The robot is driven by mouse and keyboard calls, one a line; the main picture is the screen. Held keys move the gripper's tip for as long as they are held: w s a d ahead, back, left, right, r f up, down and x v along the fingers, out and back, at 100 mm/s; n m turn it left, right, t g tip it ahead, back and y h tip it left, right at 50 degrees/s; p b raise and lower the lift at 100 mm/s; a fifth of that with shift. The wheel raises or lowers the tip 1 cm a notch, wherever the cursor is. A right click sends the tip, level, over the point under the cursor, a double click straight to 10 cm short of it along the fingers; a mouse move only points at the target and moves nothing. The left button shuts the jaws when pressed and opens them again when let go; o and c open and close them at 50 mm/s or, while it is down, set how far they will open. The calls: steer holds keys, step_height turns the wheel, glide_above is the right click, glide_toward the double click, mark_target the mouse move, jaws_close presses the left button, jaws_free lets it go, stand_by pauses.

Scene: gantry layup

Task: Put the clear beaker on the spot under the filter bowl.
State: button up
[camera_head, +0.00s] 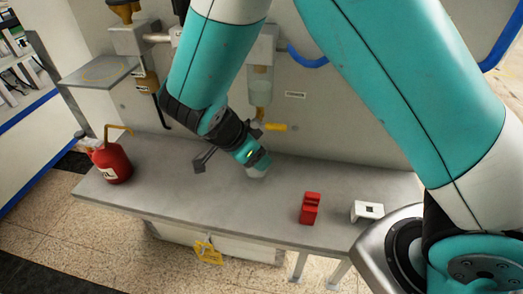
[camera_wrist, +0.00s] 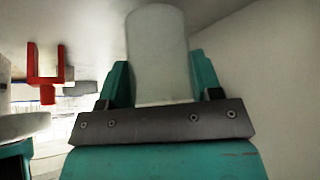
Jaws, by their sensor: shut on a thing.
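My gripper (camera_head: 250,156) is low over the grey bench, in front of the wall fittings. In the wrist view my gripper (camera_wrist: 160,80) has its two teal fingers on either side of the pale, see-through clear beaker (camera_wrist: 158,45), shut on it. In the head view only a small pale part of the beaker (camera_head: 258,174) shows below the gripper, close to the bench top; I cannot tell whether it touches. The filter bowl (camera_head: 260,92) hangs on the wall behind, with a yellow handle below it. The spot under it cannot be made out.
On the bench (camera_head: 200,188), a red can (camera_head: 111,163) stands at the left. A red block (camera_head: 309,208) and a white bracket-like block (camera_head: 367,211) are at the right. A small wall shelf (camera_head: 98,72) is at upper left. The bench's middle front is clear.

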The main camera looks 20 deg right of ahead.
steer(key=shift+d+f+p, duration=0.2)
steer(key=shift+d, duration=0.25)
steer(key=shift+d+f+p, duration=0.15)
steer(key=shift+d+f, duration=0.05)
steer(key=shift+d, duration=0.25)
steer(key=shift+w+a+f, duration=0.1)
steer(key=shift+f, duration=0.25)
steer(key=o, duration=0.9)
